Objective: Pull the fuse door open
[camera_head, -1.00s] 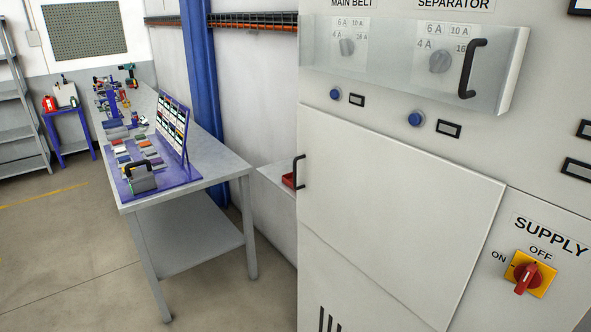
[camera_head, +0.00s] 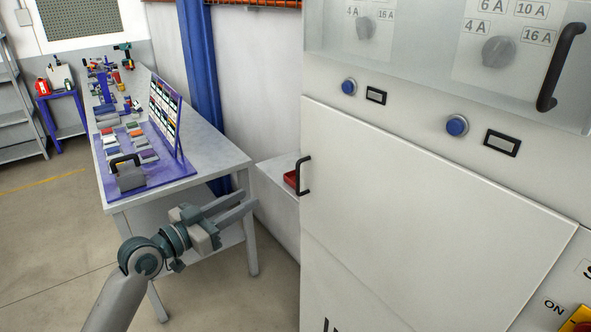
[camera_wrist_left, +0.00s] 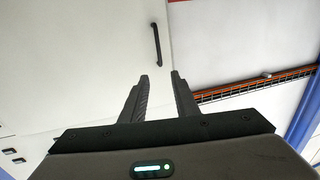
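The fuse door (camera_head: 420,215) is a large white panel on the cabinet front, and it looks shut. Its black bar handle (camera_head: 304,176) stands upright at the door's left edge. The handle also shows in the left wrist view (camera_wrist_left: 156,43), beyond my fingertips. My left gripper (camera_head: 243,204) is in front of the workbench, to the left of the handle and a little lower in the picture. Its two fingers are apart with nothing between them, as the left wrist view (camera_wrist_left: 160,82) also shows. It does not touch the handle. My right gripper is not in view.
Above the door are blue buttons (camera_head: 457,125) and a clear cover with its own black handle (camera_head: 560,67). A yellow and red supply switch (camera_head: 578,318) is at lower right. The workbench (camera_head: 215,165) stands left of the cabinet. A small shelf with a red tray (camera_head: 290,179) is behind the handle.

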